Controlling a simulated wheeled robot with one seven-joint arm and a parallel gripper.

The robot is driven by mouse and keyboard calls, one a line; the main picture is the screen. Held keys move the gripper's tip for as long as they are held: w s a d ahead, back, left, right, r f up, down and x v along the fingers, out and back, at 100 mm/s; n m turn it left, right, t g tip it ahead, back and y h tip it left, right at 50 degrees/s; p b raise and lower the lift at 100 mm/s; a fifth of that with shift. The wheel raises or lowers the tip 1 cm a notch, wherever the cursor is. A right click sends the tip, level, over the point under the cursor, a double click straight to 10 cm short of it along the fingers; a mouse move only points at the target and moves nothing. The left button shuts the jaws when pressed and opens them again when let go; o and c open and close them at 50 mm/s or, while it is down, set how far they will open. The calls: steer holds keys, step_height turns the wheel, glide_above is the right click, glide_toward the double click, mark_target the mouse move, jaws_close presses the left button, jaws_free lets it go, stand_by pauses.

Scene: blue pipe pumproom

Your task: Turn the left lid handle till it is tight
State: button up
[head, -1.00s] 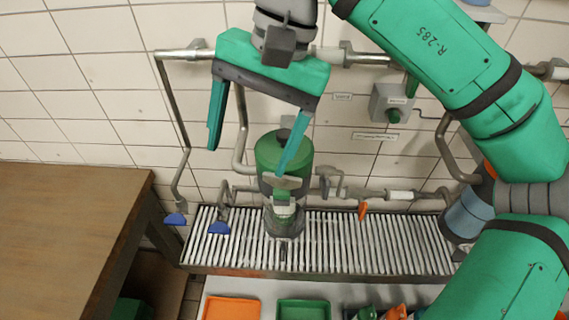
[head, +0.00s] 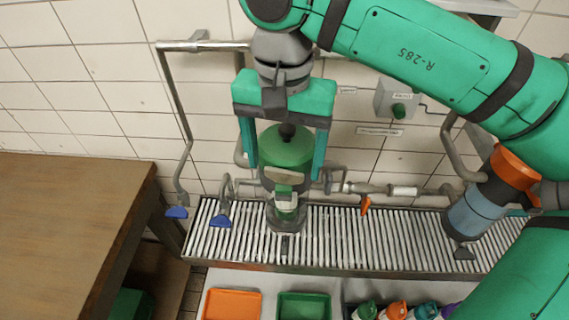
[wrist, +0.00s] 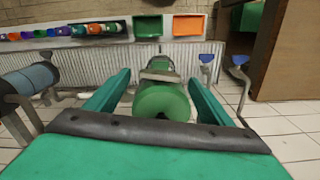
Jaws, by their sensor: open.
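A green vessel (head: 287,150) with a dark knob (head: 288,131) on top stands upright over the slatted grating. A pale grey bar (head: 285,175) shows on its front; I cannot tell which part is the left lid handle. My gripper (head: 285,172) is open, pointing down, with one green finger on each side of the vessel. In the wrist view the vessel (wrist: 162,100) shows between the spread fingers, with gaps beside it. I cannot tell whether the fingers touch it.
Pipes with blue levers (head: 220,220) stand left of the vessel, and an orange lever (head: 365,205) is at the right. Orange (head: 232,305) and green (head: 304,306) trays are in front. A wooden table (head: 60,220) fills the left.

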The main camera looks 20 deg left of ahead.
mark_target(284, 171)
steer(key=shift+f, duration=1.15)
steer(key=c, duration=1)
steer(key=shift+m, duration=0.8)
steer(key=shift+c, duration=0.2)
steer(key=o, duration=1)
steer(key=shift+o, duration=0.2)
steer(key=shift+r, duration=0.15)
step_height(284, 171, up, 11)
steer(key=shift+f, duration=0.2)
